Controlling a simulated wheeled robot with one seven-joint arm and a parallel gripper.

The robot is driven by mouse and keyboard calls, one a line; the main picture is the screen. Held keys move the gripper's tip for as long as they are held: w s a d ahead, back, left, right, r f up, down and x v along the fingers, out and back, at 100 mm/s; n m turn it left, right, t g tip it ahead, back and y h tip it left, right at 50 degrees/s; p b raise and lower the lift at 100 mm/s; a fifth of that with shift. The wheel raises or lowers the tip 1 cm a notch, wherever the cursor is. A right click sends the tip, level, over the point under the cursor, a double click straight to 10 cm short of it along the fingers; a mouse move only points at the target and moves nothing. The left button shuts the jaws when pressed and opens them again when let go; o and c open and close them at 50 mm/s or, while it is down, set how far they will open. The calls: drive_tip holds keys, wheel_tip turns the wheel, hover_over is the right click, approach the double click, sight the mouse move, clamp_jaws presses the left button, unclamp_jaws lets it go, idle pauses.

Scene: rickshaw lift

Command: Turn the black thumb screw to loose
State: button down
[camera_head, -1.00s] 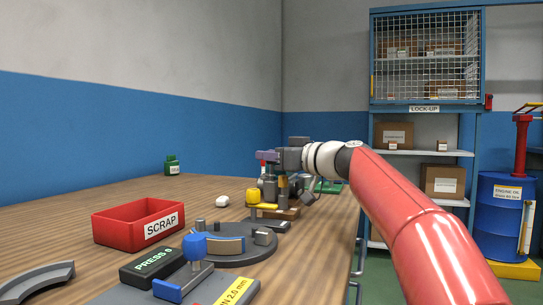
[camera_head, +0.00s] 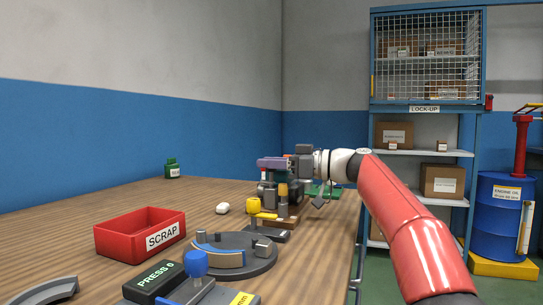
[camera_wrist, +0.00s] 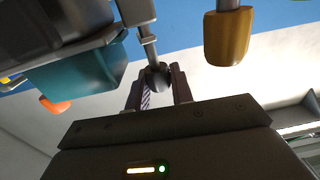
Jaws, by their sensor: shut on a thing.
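In the wrist view, the black thumb screw (camera_wrist: 156,78) shows as a small dark rounded knob on the end of a grey metal rod. My gripper (camera_wrist: 160,84) has one finger on each side of it and is shut on it. Part of the screw is hidden by the fingers. In the head view, my gripper (camera_head: 296,166) reaches from the right into a cluster of fixture parts on the bench. The thumb screw cannot be made out there.
An amber handle (camera_wrist: 228,38) hangs right of my fingers, and a teal block (camera_wrist: 76,68) lies left. On the wooden bench (camera_head: 80,208) stand a red scrap bin (camera_head: 118,236), a round grey fixture (camera_head: 262,262) and a blue-knobbed press (camera_head: 196,264). The bench's left rear is mostly clear.

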drive_tip(key=shift+r+n+g+y+p, duration=0.1)
drive_tip(key=shift+n+g+y+p, duration=0.3)
drive_tip(key=shift+n+g+p, duration=0.9)
drive_tip(key=shift+m, duration=0.3)
drive_tip(key=c, duration=1.3)
unclamp_jaws()
drive_tip(key=shift+d, duration=0.1)
drive_tip(key=d, duration=0.5)
drive_tip(key=s+d, duration=0.1)
drive_tip(key=d, duration=0.1)
drive_tip(key=shift+s+d, duration=0.1)
drive_tip(key=shift+d, duration=0.15)
